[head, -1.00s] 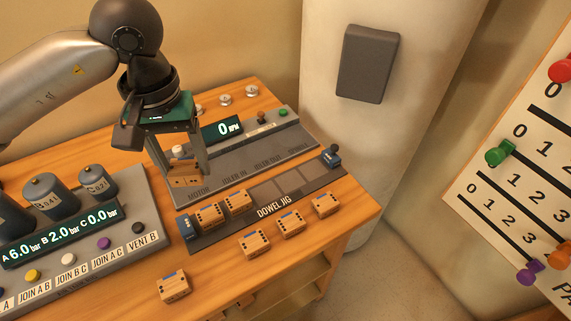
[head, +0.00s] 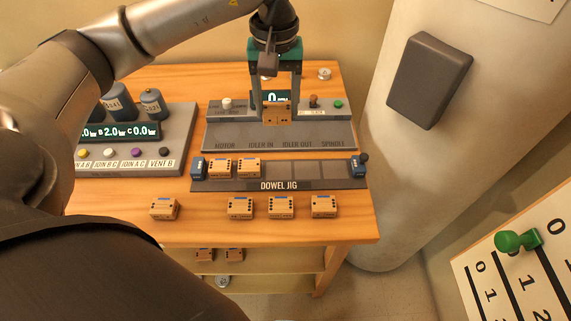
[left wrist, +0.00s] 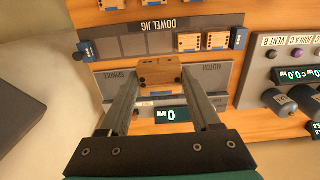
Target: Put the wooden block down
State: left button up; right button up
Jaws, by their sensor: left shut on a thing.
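My left gripper (head: 276,112) is shut on a wooden block (head: 277,114) and points down over the grey motor-and-spindle panel (head: 225,136). The held block hides part of the RPM display behind it. In the left wrist view, the block (left wrist: 160,72) sits between the two fingertips. I cannot tell its exact height above the panel. The dowel jig (head: 305,185) lies nearer the table's front, with two wooden blocks (head: 220,167) (head: 248,167) in its left compartments. The compartments to their right are empty. My right gripper is not in view.
Several more wooden blocks (head: 281,207) stand in a row along the table's front edge. Blue end pieces (head: 198,168) flank the jig. A grey gauge panel (head: 182,133) with canisters stands left. A pale column with a dark box (head: 428,80) is at right.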

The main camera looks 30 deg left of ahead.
pick_arm(q)
send_over(279, 171)
notch_tip(279, 171, down, 12)
jog(key=shift+f+b, duration=0.15)
jog(key=shift+b, duration=0.3)
jog(key=shift+f, duration=2.35)
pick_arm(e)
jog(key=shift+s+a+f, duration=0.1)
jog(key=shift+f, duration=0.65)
pick_arm(q)
jog(key=shift+b, duration=0.3)
jog(key=shift+f, duration=0.2)
jog(key=o, duration=1)
jog(key=shift+o, duration=0.2)
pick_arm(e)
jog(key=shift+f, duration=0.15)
pick_arm(q)
jog(key=shift+r, duration=0.1)
